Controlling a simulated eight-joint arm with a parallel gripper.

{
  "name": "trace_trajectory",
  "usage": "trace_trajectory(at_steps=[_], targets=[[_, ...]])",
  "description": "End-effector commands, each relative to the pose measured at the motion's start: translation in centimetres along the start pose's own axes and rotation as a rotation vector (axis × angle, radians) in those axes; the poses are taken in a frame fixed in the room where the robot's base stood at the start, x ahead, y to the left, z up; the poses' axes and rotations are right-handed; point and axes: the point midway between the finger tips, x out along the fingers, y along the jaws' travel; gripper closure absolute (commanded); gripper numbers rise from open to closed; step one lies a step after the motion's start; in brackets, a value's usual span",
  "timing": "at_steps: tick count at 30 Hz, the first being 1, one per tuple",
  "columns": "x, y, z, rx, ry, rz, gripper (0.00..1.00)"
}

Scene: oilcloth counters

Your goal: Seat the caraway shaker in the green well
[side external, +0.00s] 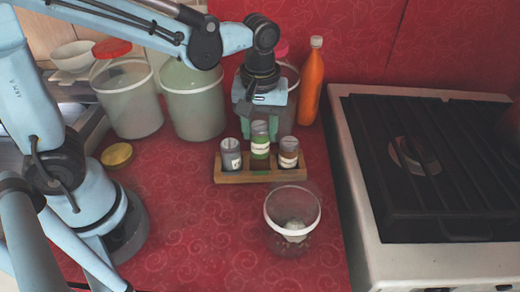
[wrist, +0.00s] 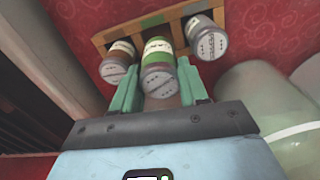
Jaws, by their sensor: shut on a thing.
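The caraway shaker, taken to be the green one with a pale label band (side external: 260,146), is between my gripper's fingers (side external: 260,128). Its label is too small to read. It also shows in the wrist view (wrist: 158,62), its grey lid toward the camera. My gripper (wrist: 160,88) is shut on it, upright over the middle of the wooden rack (side external: 230,178). It stands higher than its neighbours. The green well, marked by a green patch (side external: 260,172), is the middle one, directly below; its opening is hidden.
A grey shaker (side external: 231,155) and a brown shaker (side external: 289,153) stand in the rack's side wells, close to my fingers. A clear tub (side external: 272,222) is in front. Large jars (side external: 194,100) and an orange bottle (side external: 311,85) stand behind. A stove (side external: 345,190) is at right.

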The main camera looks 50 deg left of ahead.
Motion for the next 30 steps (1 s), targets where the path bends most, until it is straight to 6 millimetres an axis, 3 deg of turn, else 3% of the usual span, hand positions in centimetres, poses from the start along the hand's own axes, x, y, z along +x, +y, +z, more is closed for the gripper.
trace_trajectory(at_steps=[12, 26, 27, 30], targets=[[4.0, 0.1, 0.2, 0.001, 0.0, 0.0, 1.0], [4.6, 0.0, 0.3, 0.0, 0.0, 0.0, 1.0], [4.6, 0.0, 0.2, 0.0, 0.0, 0.0, 0.52], [4.6, 0.0, 0.2, 0.0, 0.0, 0.0, 0.46]])
